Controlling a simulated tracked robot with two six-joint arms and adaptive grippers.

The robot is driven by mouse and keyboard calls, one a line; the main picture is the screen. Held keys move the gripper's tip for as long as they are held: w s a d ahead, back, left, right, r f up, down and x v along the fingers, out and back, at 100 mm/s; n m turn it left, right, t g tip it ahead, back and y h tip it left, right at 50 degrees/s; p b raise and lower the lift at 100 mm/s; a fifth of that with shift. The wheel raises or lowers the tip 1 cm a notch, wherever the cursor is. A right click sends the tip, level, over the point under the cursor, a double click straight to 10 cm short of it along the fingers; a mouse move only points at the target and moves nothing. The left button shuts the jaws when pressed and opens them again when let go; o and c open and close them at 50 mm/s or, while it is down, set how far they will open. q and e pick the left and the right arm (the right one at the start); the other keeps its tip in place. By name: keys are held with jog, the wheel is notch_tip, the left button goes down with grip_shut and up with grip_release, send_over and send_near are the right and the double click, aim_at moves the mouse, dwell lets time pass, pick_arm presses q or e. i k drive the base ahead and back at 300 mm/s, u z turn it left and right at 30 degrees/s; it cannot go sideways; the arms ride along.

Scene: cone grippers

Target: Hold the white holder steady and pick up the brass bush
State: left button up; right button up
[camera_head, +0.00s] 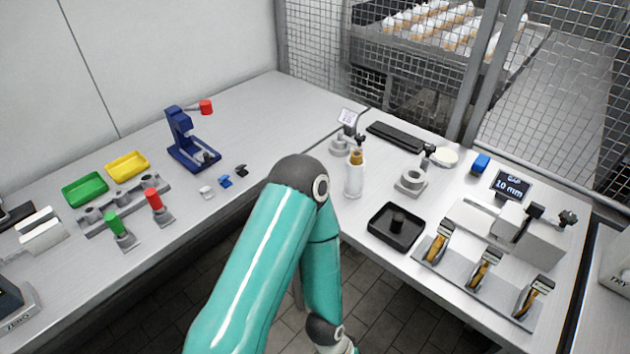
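The white holder (354,181) is an upright white cylinder on the right-hand bench, near its front edge. The brass bush (356,157) shows as a small brass-coloured piece at the holder's top; I cannot tell how deep it sits. My teal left arm rises from the bottom, bends at a dark elbow left of the holder, and runs down to a wrist joint at the bottom edge. Its gripper is cut off below the picture. My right arm and gripper are not in view. No gripper touches the holder or the bush.
A grey plate (478,285) carries several brass-and-black pieces. A display (511,186) reads 10 mm. The left bench has green (85,189) and yellow (127,165) trays.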

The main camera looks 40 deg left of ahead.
aim_at(356, 158)
jog(key=u, duration=0.1)
jog(key=k, duration=1)
jog(key=u, duration=0.65)
jog(key=i, duration=1)
jog(key=u, duration=0.05)
